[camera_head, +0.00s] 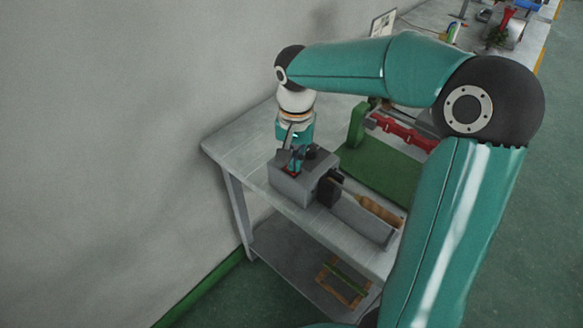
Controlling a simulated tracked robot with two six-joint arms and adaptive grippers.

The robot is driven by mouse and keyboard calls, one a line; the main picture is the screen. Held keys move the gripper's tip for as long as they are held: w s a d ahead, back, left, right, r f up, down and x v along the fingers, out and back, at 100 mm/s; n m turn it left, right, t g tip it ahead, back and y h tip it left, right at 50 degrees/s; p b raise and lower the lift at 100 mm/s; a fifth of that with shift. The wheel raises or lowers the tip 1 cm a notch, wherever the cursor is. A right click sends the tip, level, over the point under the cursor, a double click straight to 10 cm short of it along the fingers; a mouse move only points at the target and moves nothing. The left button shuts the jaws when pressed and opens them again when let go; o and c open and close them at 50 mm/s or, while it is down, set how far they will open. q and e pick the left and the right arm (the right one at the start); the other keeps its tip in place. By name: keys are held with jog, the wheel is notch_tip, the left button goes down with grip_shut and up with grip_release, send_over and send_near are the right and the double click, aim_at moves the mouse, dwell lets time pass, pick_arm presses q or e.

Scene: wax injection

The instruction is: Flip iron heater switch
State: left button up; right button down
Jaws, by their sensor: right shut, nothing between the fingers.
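The iron heater (298,188) is a grey box on the left part of the grey table. The iron's wooden handle (380,210) sticks out to the right, with a black block (330,188) at the box's side. My left gripper is not in view.
The grey table (228,140) stands by a pale wall. A green machine (357,125) with red parts (405,132) stands behind the heater. A wooden frame (343,282) lies on the lower shelf. My right arm spans the view's right side. The table's left end is clear.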

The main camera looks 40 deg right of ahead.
jog(key=shift+f+b, duration=0.45)
jog(key=shift+f, duration=0.2)
notch_tip(320, 180, up, 7)
jog(key=p, duration=0.6)
dwell(0.4)
dwell(0.5)
